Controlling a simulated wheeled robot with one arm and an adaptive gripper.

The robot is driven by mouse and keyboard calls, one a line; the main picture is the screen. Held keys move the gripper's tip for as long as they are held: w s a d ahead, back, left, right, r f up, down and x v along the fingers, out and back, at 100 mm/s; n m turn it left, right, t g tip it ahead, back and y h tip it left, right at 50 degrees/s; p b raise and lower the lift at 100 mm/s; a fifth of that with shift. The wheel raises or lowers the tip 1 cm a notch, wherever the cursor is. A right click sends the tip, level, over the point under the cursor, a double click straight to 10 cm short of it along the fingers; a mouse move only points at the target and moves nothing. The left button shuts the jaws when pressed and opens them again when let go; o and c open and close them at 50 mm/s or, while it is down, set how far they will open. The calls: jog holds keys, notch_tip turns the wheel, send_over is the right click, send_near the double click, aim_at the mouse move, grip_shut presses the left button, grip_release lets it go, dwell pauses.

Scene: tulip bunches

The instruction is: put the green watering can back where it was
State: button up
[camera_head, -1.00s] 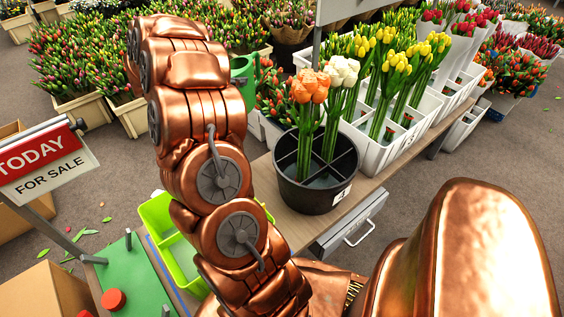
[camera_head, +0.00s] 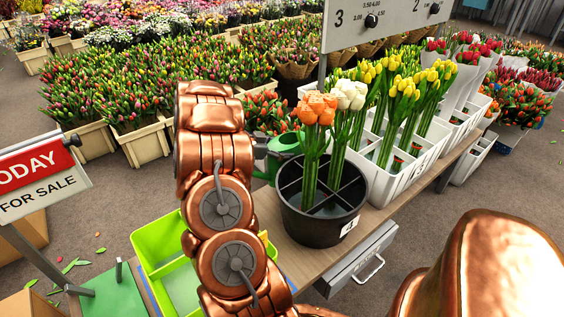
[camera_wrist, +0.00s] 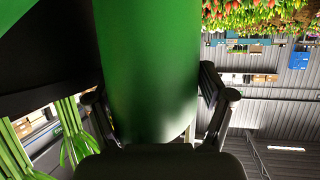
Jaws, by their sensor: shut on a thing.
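The green watering can (camera_head: 286,143) shows in the head view just right of my arm, partly hidden behind the black bucket (camera_head: 322,225) and its tulips. In the wrist view its green body (camera_wrist: 150,70) fills the middle, between the two dark fingers. My gripper (camera_head: 262,150) is mostly hidden by my arm in the head view; in the wrist view (camera_wrist: 158,97) it is shut on the watering can. The frames do not clearly show whether the can's base touches the table (camera_head: 292,262).
The divided black bucket holds orange and white tulips close by the can. White crates (camera_head: 400,180) with yellow tulips stand to its right. A lime-green bin (camera_head: 155,240) is left of my arm. A sale sign (camera_head: 40,185) stands at far left.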

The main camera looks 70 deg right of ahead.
jog(key=shift+f+b, duration=0.4)
jog(key=shift+f, duration=1.6)
jog(key=o, duration=1.5)
jog(key=p+v, duration=0.2)
jog(key=v, duration=1)
